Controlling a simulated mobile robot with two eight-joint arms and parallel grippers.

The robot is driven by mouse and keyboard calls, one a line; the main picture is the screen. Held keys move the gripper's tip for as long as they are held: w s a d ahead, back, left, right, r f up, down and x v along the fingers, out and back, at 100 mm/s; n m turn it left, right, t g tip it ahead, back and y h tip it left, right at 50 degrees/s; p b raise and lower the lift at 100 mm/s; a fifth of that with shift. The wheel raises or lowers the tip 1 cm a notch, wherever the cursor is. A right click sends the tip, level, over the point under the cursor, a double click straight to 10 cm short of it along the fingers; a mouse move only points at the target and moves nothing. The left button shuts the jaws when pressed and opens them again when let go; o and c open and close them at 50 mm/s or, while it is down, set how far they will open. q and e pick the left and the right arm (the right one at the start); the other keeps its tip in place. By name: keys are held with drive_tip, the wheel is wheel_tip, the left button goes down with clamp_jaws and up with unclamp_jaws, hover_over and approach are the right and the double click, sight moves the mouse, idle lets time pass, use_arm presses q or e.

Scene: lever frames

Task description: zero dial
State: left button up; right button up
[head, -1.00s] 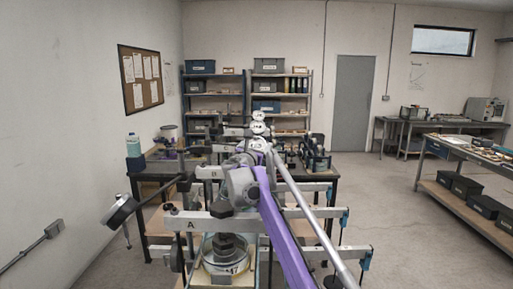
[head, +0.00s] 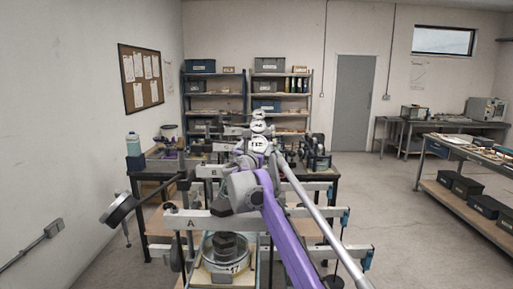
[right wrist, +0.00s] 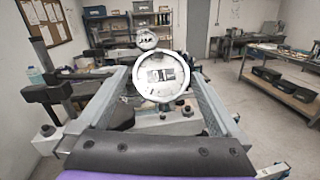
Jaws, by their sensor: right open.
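Several white round dial faces stand in a row along the lever frames in the head view, the nearest (head: 259,143) just beyond my right wrist. In the right wrist view a large round dial (right wrist: 160,76) with a metal rim faces me between two grey bars; its markings are too blurred to read. I cannot see my left gripper.
A round pan (head: 211,262) with stacked dark weights (head: 227,243) sits low in front. A dark workbench (head: 152,176) stands behind the frames. Shelves line the back wall, and a side bench (head: 470,150) stands at the right. The floor between is clear.

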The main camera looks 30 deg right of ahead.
use_arm(q)
drive_tip(key=shift+s+f+b, duration=0.3)
drive_tip(key=shift+f+b, duration=0.05)
drive_tip(key=shift+f, duration=0.25)
drive_tip(key=shift+s+f+b, duration=0.25)
drive_tip(key=shift+f+b, duration=0.05)
drive_tip(key=shift+f, duration=0.25)
use_arm(e)
drive_tip(key=v, duration=0.8)
